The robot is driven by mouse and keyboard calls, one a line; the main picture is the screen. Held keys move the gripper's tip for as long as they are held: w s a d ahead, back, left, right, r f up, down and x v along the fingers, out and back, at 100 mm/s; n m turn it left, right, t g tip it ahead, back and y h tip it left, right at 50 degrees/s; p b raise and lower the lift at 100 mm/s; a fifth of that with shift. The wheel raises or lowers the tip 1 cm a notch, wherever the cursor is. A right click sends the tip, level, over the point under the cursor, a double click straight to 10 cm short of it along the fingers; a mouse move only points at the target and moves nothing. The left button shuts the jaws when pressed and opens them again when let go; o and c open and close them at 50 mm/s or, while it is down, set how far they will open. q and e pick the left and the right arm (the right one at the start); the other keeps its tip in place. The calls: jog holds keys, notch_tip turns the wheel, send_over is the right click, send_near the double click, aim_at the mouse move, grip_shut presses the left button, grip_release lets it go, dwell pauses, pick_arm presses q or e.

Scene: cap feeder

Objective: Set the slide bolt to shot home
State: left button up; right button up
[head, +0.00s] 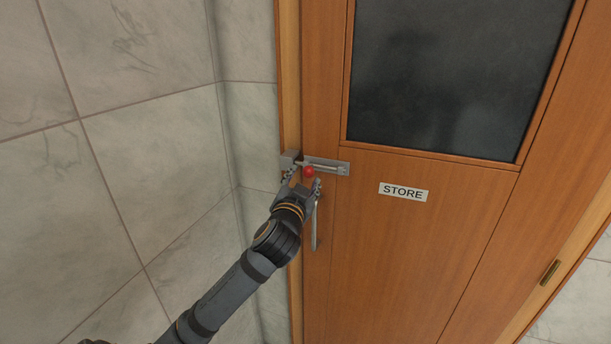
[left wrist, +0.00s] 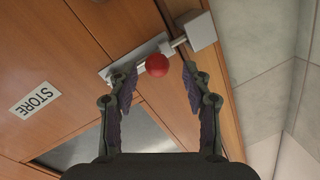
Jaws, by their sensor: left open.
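The slide bolt (head: 340,168) is a grey metal plate with a rod on the wooden door, and it also shows in the left wrist view (left wrist: 155,52). Its red ball knob (head: 309,171) stands out near the plate's left end; it also shows in the left wrist view (left wrist: 157,65). A grey keeper block (head: 290,157) sits on the door frame. In the left wrist view, the rod spans to the keeper (left wrist: 201,31); how deep it sits inside cannot be told. My left gripper (head: 303,178) is open, its fingers either side of the knob, apparently not touching it.
A long grey door handle (head: 314,230) hangs just below my gripper. The brown door (head: 420,260) has a dark glass pane (head: 440,70) and a STORE sign (head: 403,192). A tiled wall (head: 150,180) stands close on the left.

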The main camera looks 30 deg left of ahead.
pick_arm(q)
jog(key=v, duration=0.4)
jog(key=shift+s, duration=0.35)
